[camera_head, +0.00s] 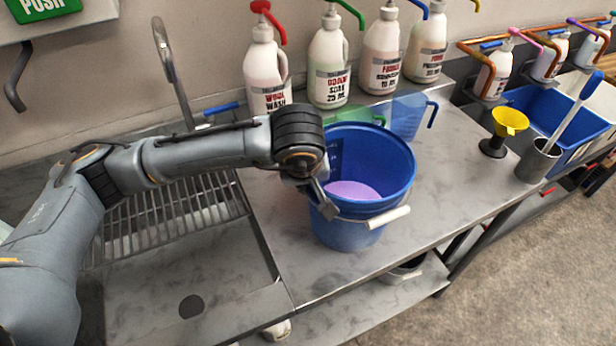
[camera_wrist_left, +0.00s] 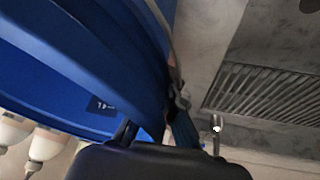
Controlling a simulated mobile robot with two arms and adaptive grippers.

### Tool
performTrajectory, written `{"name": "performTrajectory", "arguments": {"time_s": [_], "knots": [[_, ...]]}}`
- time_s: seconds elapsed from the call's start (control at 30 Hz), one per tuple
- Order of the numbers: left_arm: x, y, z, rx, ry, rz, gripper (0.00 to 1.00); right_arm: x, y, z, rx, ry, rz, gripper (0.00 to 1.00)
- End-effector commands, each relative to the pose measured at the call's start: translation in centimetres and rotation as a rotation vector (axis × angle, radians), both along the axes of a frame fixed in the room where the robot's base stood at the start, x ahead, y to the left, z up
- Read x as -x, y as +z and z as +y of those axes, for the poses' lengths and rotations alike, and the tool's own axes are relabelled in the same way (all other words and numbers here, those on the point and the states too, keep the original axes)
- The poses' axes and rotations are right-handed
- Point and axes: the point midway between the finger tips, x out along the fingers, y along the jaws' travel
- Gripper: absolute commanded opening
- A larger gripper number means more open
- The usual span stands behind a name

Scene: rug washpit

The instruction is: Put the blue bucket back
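The blue bucket (camera_head: 372,160) is upright at the front of the steel counter, with pinkish-purple liquid (camera_head: 352,191) inside. Its wire handle with a white grip (camera_head: 389,217) hangs down on the front side. My left gripper (camera_head: 322,196) is at the bucket's left rim, beside the handle's end. In the left wrist view, my left gripper (camera_wrist_left: 155,128) has its fingers on either side of the bucket wall (camera_wrist_left: 85,60), and they look closed on it. The fingertips are partly hidden. I cannot tell whether the bucket's base touches the counter. My right gripper is not in view.
A sink with a drain rack (camera_head: 165,218) lies left. Several white pump bottles (camera_head: 329,62) line the wall. A green jug (camera_head: 355,114) and a blue jug (camera_head: 408,115) stand behind the bucket. Right are a yellow funnel (camera_head: 510,120), a grey cup (camera_head: 538,160) and a blue bin (camera_head: 545,108). Counter right of the bucket is clear.

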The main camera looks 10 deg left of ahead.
Motion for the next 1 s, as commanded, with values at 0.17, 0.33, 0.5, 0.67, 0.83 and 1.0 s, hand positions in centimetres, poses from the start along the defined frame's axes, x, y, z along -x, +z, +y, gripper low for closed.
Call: {"name": "performTrajectory", "arguments": {"time_s": [0.17, 0.33, 0.5, 0.67, 0.83, 1.0], "knots": [[-0.2, 0.3, -0.1, 0.007, 0.001, -0.010, 0.00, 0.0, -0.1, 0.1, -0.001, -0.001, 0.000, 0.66], [0.0, -0.2, 0.0, 0.000, 0.000, 0.001, 0.12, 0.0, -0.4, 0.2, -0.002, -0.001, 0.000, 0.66], [0.0, -0.2, 0.0, 0.000, 0.000, 0.001, 0.28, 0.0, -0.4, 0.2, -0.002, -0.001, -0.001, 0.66], [0.0, -0.2, 0.0, 0.000, 0.000, 0.001, 0.28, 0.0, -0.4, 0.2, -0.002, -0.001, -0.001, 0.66], [0.1, 0.4, 0.0, 0.001, -0.001, -0.002, 0.28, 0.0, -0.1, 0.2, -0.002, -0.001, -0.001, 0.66], [1.3, 3.1, -0.1, 0.002, -0.003, -0.007, 0.28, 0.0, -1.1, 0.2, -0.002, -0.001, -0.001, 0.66]]}}
